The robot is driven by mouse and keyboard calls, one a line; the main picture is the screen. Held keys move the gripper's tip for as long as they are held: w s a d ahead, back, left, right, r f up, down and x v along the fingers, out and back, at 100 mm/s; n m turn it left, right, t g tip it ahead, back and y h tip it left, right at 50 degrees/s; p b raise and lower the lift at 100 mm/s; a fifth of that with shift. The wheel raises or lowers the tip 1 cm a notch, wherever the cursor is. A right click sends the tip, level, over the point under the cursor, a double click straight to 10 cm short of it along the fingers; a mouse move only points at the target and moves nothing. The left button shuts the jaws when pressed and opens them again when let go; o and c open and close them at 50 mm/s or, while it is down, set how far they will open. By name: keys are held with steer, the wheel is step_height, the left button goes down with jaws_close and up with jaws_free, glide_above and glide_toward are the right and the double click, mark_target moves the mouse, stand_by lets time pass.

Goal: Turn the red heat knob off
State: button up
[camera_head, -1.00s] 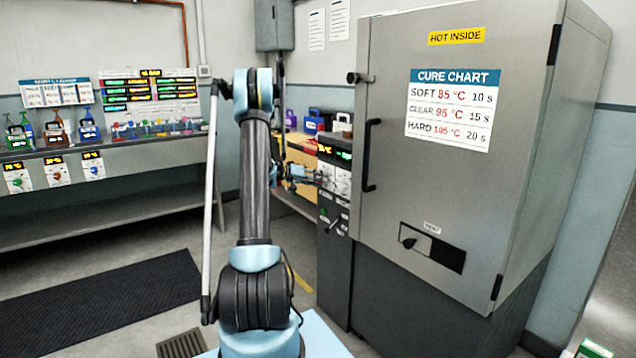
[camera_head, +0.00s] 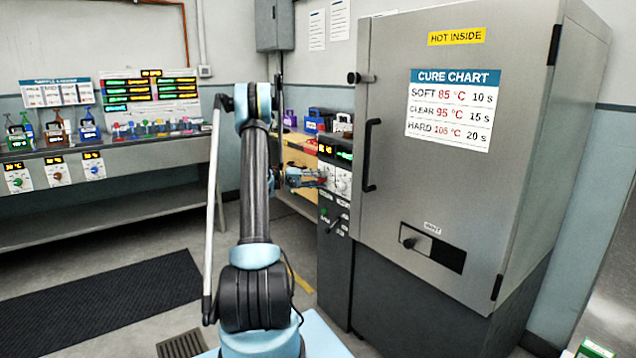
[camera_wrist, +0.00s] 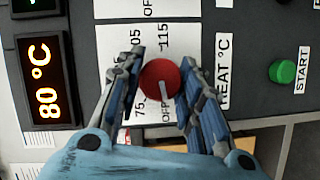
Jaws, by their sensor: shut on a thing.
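The red heat knob (camera_wrist: 157,76) shows in the wrist view on a white dial plate marked 75, 105, 115 and OFF, beside the words HEAT °C. Its pale pointer line is directed toward the OFF mark at the bottom of the picture. My gripper (camera_wrist: 162,62) has its two blue and grey fingers on either side of the knob, closed on it. In the head view my gripper (camera_head: 312,178) is at the upper front of the control column, and the knob cannot be made out there.
A display (camera_wrist: 44,80) beside the dial reads 80 °C. A green START button (camera_wrist: 283,71) is on the other side. In the head view the large grey oven (camera_head: 390,60) stands right of the control column (camera_head: 335,270).

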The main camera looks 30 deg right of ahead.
steer(key=shift+w+a+f, duration=0.1)
stand_by(0.3)
steer(key=o, duration=1)
steer(key=shift+o, duration=0.3)
steer(key=v, duration=1.2)
